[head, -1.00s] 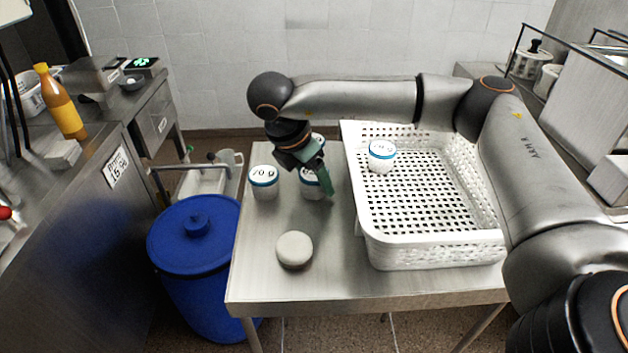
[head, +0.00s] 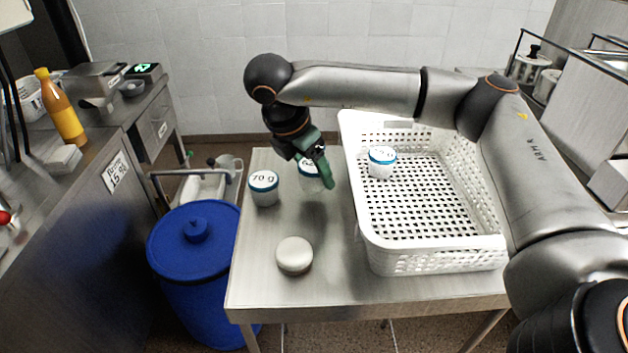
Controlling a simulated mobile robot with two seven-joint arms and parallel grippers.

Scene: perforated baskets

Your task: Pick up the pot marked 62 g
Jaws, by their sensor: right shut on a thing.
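My right gripper (head: 318,170) reaches down over the left part of the steel table. It is shut on a white pot with a blue band (head: 309,184). The gripper's fingers hide most of that pot's label, so I cannot read its marking. A pot marked 70 g (head: 264,189) stands upright to the left of it, apart from the gripper. Another white pot with a blue band (head: 381,163) stands inside the white perforated basket (head: 437,262); its label is too small to read surely. My left gripper is not in view.
A round pale object (head: 294,256) lies on the steel table (head: 265,288) in front of the pots. The basket fills the table's right side. A blue lidded bin (head: 190,250) stands left of the table. The table's front left is mostly clear.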

